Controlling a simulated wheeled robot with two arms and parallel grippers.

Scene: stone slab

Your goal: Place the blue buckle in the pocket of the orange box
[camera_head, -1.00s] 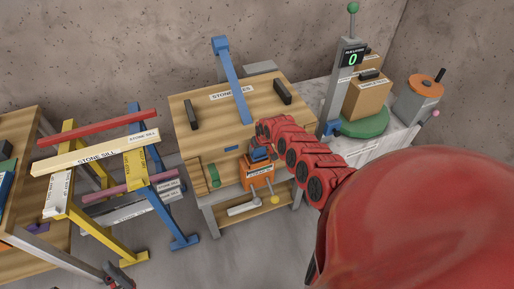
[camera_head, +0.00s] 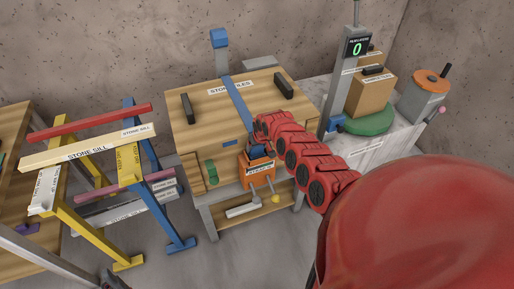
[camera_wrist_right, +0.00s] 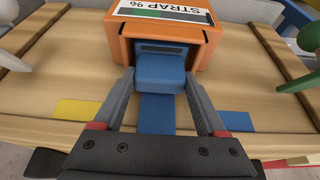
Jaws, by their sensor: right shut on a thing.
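The orange box (camera_head: 258,176) hangs at the front of the wooden bench top. In the right wrist view the orange box (camera_wrist_right: 118,40) has a label reading STRAP and a dark open pocket facing my gripper. The blue buckle (camera_wrist_right: 160,70) sits at the pocket mouth, its far end seemingly inside; how deep is unclear. My right gripper (camera_wrist_right: 160,82) is shut on the buckle from both sides. In the head view my right gripper (camera_head: 262,150) is at the box's upper edge. A dark piece at the bottom left may be my left gripper (camera_head: 110,281), cut off.
A blue strap (camera_head: 238,103) runs over the wooden bench top (camera_head: 205,104), between two dark handles. Yellow and blue trestles (camera_head: 128,165) with sills stand at left. A scale post (camera_head: 342,90) and cardboard box (camera_head: 366,98) stand at right.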

